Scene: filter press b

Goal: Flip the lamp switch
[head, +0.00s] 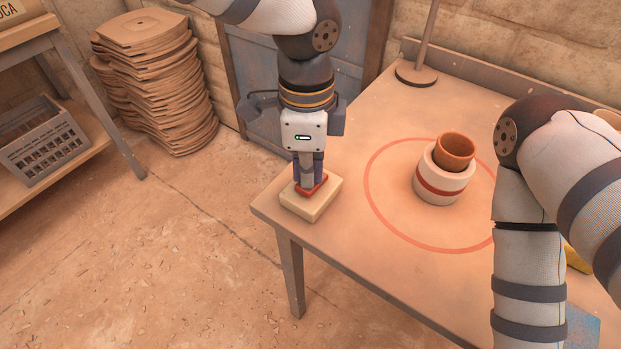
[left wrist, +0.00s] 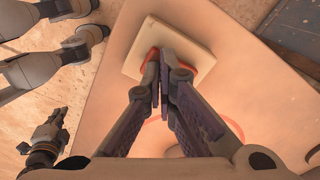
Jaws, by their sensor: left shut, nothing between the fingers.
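The lamp switch is a cream block (head: 328,196) with a red part (head: 304,190) on top, at the table's near left corner. The block (left wrist: 202,62) and the red part's edge (left wrist: 151,54) also show in the left wrist view. My left gripper (head: 308,184) points straight down at the red part, shut and empty. Its fingertips (left wrist: 163,62) are at or just above the red surface; contact is unclear, and they hide much of it. My right gripper (left wrist: 58,116) shows small in the left wrist view, away from the switch; its finger state is unclear.
A lamp stand base (head: 416,75) with a pole stands at the table's back. A white pot with a red band (head: 440,186) holds a terracotta cup (head: 455,150) inside a red circle. My right arm covers the table's right side.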

